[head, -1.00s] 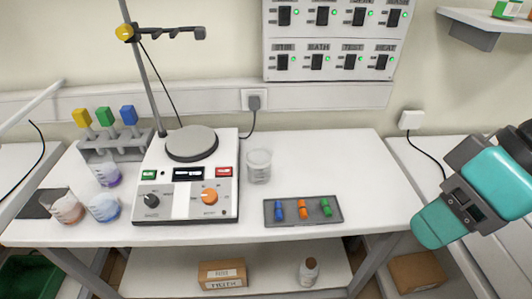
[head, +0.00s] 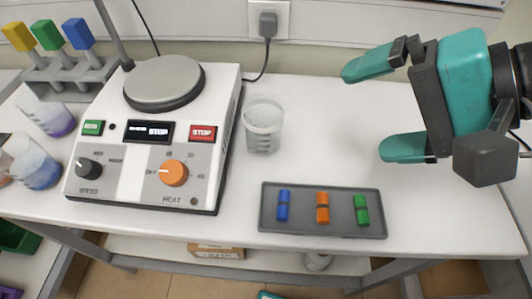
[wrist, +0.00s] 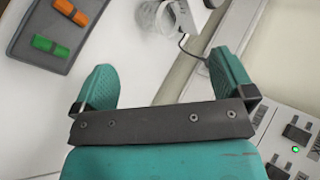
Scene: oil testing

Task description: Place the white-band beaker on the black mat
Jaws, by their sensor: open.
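A clear, empty-looking beaker with a pale band near its rim (head: 263,127) stands upright on the white table, just right of the hotplate. I take it to be the white-band beaker. It also shows at the top of the wrist view (wrist: 158,16). My gripper (head: 370,112) is open and empty, to the right of this beaker and apart from it, with its fingers pointing left towards it. Both fingers show in the wrist view (wrist: 160,68) with nothing between them. The black mat is almost wholly out of view at the left edge of the head view.
The hotplate stirrer (head: 150,140) stands left of the beaker. A grey tray (head: 300,226) with blue, orange and green pieces lies in front. Beakers with purple (head: 58,122) and blue (head: 38,170) liquid stand at the left, near a rack (head: 88,72).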

